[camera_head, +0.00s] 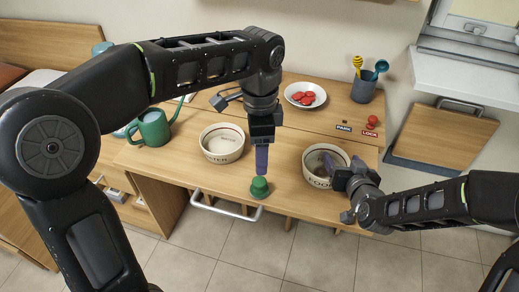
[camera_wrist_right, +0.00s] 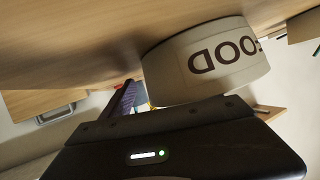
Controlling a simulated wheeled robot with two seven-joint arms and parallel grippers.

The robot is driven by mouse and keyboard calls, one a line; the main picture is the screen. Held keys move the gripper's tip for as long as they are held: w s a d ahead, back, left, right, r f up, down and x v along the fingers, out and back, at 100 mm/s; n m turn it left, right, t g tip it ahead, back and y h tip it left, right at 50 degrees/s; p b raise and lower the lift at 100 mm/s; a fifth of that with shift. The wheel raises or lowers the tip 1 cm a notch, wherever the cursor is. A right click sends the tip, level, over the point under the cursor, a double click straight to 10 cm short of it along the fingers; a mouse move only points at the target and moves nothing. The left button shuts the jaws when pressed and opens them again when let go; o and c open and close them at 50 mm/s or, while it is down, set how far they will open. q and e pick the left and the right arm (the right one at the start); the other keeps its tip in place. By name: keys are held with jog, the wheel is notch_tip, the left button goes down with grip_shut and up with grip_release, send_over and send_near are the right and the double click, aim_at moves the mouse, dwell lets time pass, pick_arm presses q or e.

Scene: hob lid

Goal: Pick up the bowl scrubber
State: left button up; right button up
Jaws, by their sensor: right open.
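A small green knob-shaped object (camera_head: 259,187), which looks like the bowl scrubber, stands near the front edge of the wooden table in the head view. My left gripper (camera_head: 261,172) points straight down just above it. Its purple fingers overlap from this angle, so I cannot tell whether they are apart or whether they touch the object. My right gripper (camera_head: 330,166) is open at the white FOOD bowl (camera_head: 311,174). A purple finger shows over the bowl's inside. The FOOD bowl is also close in the right wrist view (camera_wrist_right: 222,65), beside a purple finger; the scrubber does not show there.
A second white bowl (camera_head: 222,143) stands left of my left gripper. A green watering can (camera_head: 153,129) is farther left. Behind are a plate (camera_head: 318,98) with red pieces, a grey utensil cup (camera_head: 363,90) and a red knob (camera_head: 372,122) by the PARK and LOCK labels.

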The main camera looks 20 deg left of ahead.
aim_at(259, 181)
pick_arm(q)
jog(key=shift+o, duration=0.5)
jog(key=n, duration=0.4)
jog(key=shift+s+d+f, duration=0.1)
jog(key=shift+f, duration=0.05)
jog(key=shift+f, duration=3.45)
notch_tip(259, 181, down, 5)
jog(key=shift+f, duration=0.1)
